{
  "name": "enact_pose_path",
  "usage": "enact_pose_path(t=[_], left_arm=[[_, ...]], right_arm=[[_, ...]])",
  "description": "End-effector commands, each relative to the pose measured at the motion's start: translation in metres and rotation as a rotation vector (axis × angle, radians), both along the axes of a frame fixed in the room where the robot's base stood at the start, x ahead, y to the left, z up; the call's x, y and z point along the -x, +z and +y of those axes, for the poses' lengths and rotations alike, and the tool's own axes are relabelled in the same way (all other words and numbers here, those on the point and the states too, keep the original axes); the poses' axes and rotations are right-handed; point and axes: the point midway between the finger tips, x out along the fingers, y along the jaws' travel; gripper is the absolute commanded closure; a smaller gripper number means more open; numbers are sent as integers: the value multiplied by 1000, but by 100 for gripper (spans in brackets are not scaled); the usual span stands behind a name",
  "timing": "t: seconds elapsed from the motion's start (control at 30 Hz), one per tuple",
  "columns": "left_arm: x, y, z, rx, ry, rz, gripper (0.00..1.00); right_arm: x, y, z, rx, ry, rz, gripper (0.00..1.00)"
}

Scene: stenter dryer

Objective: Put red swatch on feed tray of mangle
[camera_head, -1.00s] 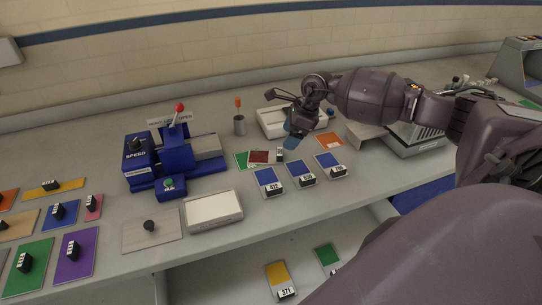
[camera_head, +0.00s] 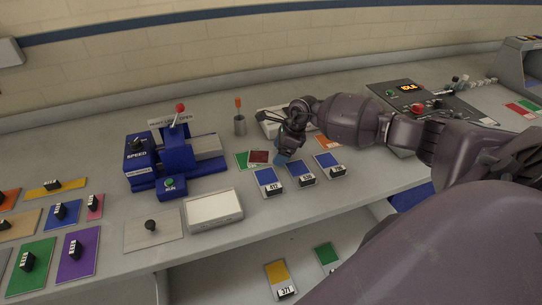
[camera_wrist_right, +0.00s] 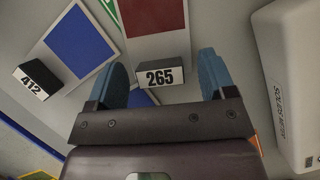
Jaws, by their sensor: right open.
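The red swatch (camera_head: 260,157) is a dark red patch on a white card, partly over a green card on the bench. In the wrist view, the red swatch (camera_wrist_right: 152,16) has a block labelled 265 (camera_wrist_right: 161,74) at its near end. My right gripper (camera_head: 283,156) is open beside the swatch's right end. In the wrist view, its blue fingertips stand on either side of the 265 block, with gaps. The blue mangle (camera_head: 143,173) has a red-knobbed lever and a grey plate (camera_head: 206,146) on its right. I cannot tell which plate is the feed tray. My left gripper is not in view.
Blue swatches (camera_head: 267,177) with numbered blocks lie just in front of the gripper. A white-topped tray (camera_head: 214,207) sits before the mangle. A white box (camera_wrist_right: 292,80) is close on the right in the wrist view.

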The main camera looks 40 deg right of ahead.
Motion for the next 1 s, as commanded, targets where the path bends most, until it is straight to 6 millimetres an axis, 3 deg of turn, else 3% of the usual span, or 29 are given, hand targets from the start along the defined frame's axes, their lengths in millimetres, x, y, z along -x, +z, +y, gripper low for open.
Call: enact_pose_path(t=[0.03,0.3,0.37,0.67,0.87,1.0], left_arm=[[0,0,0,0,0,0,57],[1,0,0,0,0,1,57],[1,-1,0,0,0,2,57],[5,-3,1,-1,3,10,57],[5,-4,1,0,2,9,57],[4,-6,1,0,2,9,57]], right_arm=[[0,0,0,0,0,0,23],[0,0,0,0,0,0,63],[0,0,0,0,0,0,68],[-1,9,-1,2,1,-3,68],[-1,42,-1,3,2,-5,68],[-1,78,-1,2,2,-6,68]])
